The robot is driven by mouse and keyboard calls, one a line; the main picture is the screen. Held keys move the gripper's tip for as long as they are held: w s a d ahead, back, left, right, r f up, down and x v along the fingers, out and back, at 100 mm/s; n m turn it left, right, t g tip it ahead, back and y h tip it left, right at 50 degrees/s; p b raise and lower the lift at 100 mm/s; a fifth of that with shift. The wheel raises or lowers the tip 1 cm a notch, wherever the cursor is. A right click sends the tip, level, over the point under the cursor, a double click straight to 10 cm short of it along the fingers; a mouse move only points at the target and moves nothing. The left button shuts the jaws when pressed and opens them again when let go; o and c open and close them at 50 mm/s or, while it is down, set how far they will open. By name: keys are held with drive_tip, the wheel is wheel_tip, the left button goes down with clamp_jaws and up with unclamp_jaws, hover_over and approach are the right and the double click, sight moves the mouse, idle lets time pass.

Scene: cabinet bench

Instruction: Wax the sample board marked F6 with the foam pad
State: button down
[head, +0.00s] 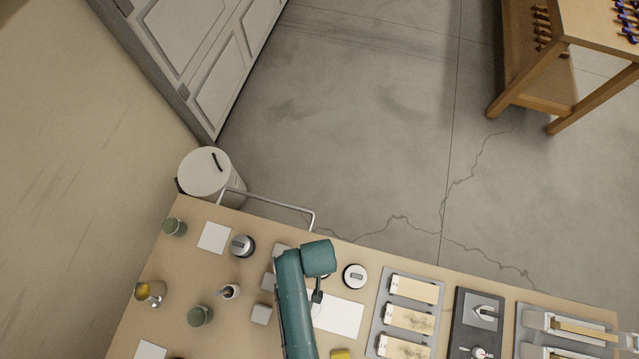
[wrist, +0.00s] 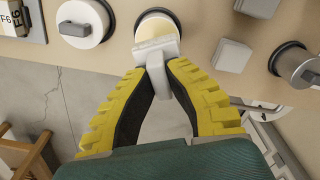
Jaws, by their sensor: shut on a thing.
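My gripper (wrist: 158,72) has yellow ribbed fingers shut on the pale grey handle of the foam pad (wrist: 157,47). The pad is over the near edge of an open round tin of cream-coloured wax (wrist: 157,25); I cannot tell whether they touch. A board marked F6 (wrist: 13,22) is cut off at the top left corner of the wrist view, beyond a lidded tin. In the head view several pale wooden boards, the farthest one (head: 414,289) beside that tin, lie on a grey tray (head: 388,276); their marks are unreadable. My arm hides the gripper there.
The lidded tin (head: 355,276) stands between my arm and the board tray. Several grey blocks (head: 261,314) and a dark-sided tin (head: 243,245) are to the left. A metal rail (head: 268,205) runs along the bench's far edge.

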drive_tip(key=shift+d+f, duration=0.15)
drive_tip(key=shift+f, duration=0.15)
wheel_tip(320, 180, down, 4)
drive_tip(key=b, duration=0.4)
drive_tip(key=shift+s+d+b, duration=0.1)
drive_tip(key=shift+b, duration=0.25)
drive_tip(key=shift+f+b, duration=0.6)
drive_tip(key=shift+b, duration=0.05)
drive_tip(key=shift+f, duration=0.55)
idle(1.3)
drive_tip(key=shift+r, duration=0.1)
wheel_tip(320, 180, up, 7)
drive_tip(key=p, duration=0.8)
drive_tip(key=shift+r, duration=0.1)
